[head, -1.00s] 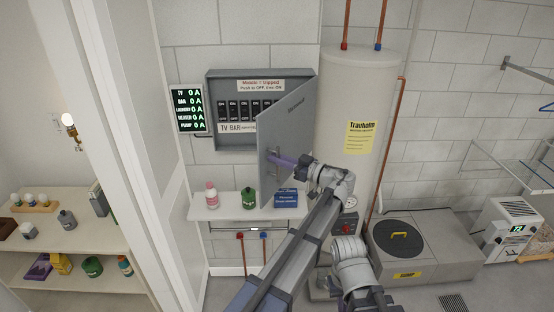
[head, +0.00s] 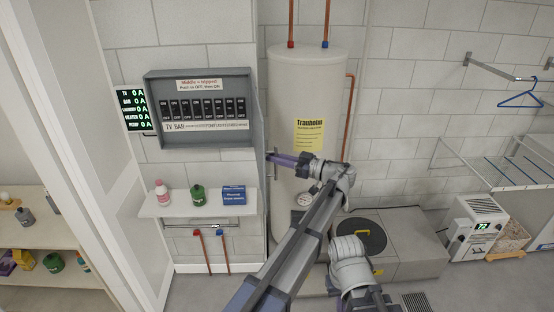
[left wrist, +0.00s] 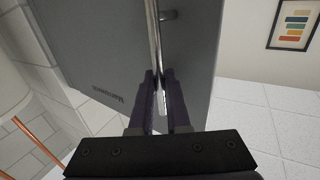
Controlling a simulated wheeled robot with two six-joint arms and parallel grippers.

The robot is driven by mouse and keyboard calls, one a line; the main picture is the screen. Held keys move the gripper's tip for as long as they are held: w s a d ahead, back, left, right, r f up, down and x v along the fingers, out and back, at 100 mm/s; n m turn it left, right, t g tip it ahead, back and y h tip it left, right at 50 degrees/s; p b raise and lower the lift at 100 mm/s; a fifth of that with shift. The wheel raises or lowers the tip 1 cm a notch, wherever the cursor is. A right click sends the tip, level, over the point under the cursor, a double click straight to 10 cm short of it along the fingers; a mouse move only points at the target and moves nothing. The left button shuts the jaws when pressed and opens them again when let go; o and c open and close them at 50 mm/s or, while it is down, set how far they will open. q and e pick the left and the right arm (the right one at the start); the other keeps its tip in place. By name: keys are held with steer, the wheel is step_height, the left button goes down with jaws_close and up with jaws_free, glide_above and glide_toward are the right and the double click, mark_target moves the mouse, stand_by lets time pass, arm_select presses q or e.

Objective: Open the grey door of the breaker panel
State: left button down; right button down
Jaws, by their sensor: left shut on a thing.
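The breaker panel (head: 149,120) is on the block wall in the head view, with its row of black breakers and labels fully uncovered. Its grey door (left wrist: 95,45) is swung wide out from the right side and shows nearly edge-on in the head view. The left wrist view shows the door's broad face and its metal bar handle (left wrist: 153,35). My left gripper (head: 272,157) is shut on this handle, with the bar between its dark fingers in the left wrist view (left wrist: 160,95). My right gripper is not in view.
A water heater (head: 290,110) stands right behind the door and my left gripper. A small shelf (head: 180,208) with bottles and a blue box is below the panel. A lit display (head: 133,108) is left of the panel. A grey unit (head: 410,250) stands on the floor to the right.

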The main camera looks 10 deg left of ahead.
arm_select(q)
steer(key=shift+w+d, duration=0.2)
steer(key=shift+d, duration=0.1)
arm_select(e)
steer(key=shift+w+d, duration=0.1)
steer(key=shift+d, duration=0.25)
arm_select(q)
steer(key=c, duration=0.9)
jaws_free()
steer(key=shift+a, duration=0.1)
